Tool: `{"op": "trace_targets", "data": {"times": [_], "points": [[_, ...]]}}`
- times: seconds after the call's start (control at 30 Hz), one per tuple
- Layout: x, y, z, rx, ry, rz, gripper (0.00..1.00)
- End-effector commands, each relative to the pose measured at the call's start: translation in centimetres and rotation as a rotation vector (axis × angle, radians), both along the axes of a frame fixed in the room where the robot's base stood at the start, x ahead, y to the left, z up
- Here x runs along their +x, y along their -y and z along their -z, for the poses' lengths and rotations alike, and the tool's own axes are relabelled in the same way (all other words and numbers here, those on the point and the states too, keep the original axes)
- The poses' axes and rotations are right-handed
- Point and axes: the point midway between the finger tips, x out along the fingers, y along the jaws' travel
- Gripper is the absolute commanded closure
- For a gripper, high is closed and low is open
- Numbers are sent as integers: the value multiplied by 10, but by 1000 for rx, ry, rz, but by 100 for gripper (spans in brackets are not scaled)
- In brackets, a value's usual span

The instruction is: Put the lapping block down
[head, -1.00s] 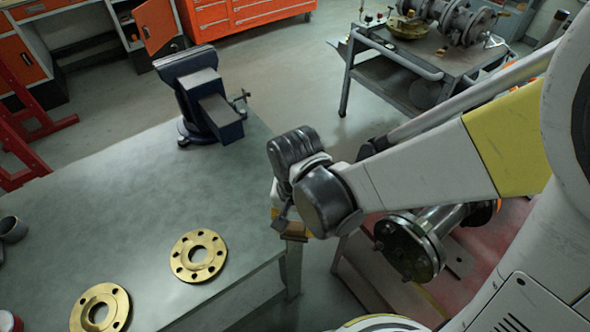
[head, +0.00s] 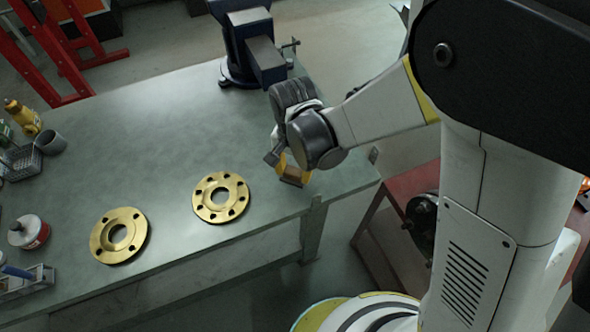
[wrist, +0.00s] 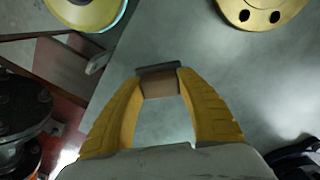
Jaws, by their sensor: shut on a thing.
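The lapping block (wrist: 160,85), a small brown block with a dark grey strip along one side, is between the yellow fingertips of my gripper (wrist: 159,77) in the wrist view. The gripper is shut on it. In the head view, my gripper (head: 291,171) points down near the front right corner of the grey-green bench (head: 130,170), and the block's brown end (head: 293,180) shows below the fingers. The wrist view shows bench top beneath the block. I cannot tell how high it is above the bench.
Two brass flanges, a nearer-right one (head: 221,198) and a left one (head: 120,236), lie left of my gripper. A blue vise (head: 254,50) stands behind it. Bare bench surrounds the gripper.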

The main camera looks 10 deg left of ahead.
Motion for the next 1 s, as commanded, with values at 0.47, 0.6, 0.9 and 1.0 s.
{"op": "trace_targets", "data": {"times": [0.47, 0.6, 0.9, 1.0], "points": [[0, 0, 26, 0, 0, 0, 95], [0, 0, 26, 0, 0, 0, 37], [0, 0, 24, 0, 0, -1, 37], [0, 0, 15, 0, 0, 0, 37]]}}
